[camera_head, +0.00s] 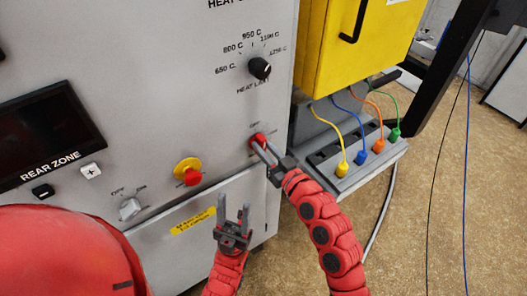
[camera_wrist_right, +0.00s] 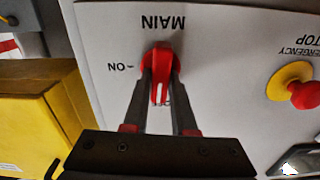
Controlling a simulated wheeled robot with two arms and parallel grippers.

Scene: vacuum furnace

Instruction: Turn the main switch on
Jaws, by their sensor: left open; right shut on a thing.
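The main switch is a red rotary handle (camera_head: 257,139) on the grey furnace panel, right of the emergency stop. In the right wrist view the switch (camera_wrist_right: 161,72) appears below the upside-down word MAIN. Its handle stands nearly upright in that picture, and the ON mark (camera_wrist_right: 120,67) is to its left. My right gripper (camera_head: 263,147) is shut on the handle, with one finger on each side; its fingers also show in the right wrist view (camera_wrist_right: 160,90). My left gripper (camera_head: 234,205) is open and empty, low in front of the panel and apart from the switch.
The yellow and red emergency stop (camera_head: 188,171) is left of the switch. A black heat limit knob (camera_head: 260,68) is above. A grey socket box (camera_head: 345,180) with coloured plugs and cables juts out at right, near my right arm. A yellow cabinet (camera_head: 350,45) hangs above it.

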